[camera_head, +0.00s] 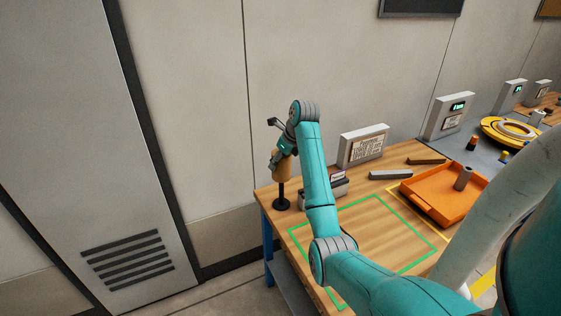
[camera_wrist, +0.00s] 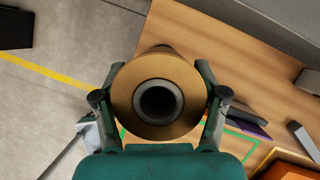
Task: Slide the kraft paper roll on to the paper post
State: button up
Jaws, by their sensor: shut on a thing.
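The kraft paper roll (camera_head: 284,168) is a tan cylinder at the left end of the workbench, held upright or nearly so. My gripper (camera_head: 276,158) is shut on it; in the wrist view the fingers of my gripper (camera_wrist: 160,94) press its two sides. The wrist view looks down on the roll's end (camera_wrist: 124,100), a tan ring with a grey core and a dark hole. The black paper post (camera_head: 281,190) with its round base shows directly below the roll. Its upper part is hidden, so I cannot tell whether the tip is inside the core.
A green outline (camera_head: 384,271) marks a bare area of the wooden bench (camera_head: 375,222). An orange tray (camera_head: 436,207) holding a grey cylinder lies to the right. A small grey holder (camera_head: 323,191) and a white sign (camera_head: 363,147) stand right of the post.

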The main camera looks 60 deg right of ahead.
aim_at(289, 173)
jog(key=shift+f, duration=0.15)
jog(key=shift+f, duration=4.35)
jog(key=shift+f, duration=0.1)
jog(key=shift+f, duration=1.85)
jog(key=o, duration=1.9)
jog(key=shift+f, duration=0.1)
jog(key=v, duration=1.2)
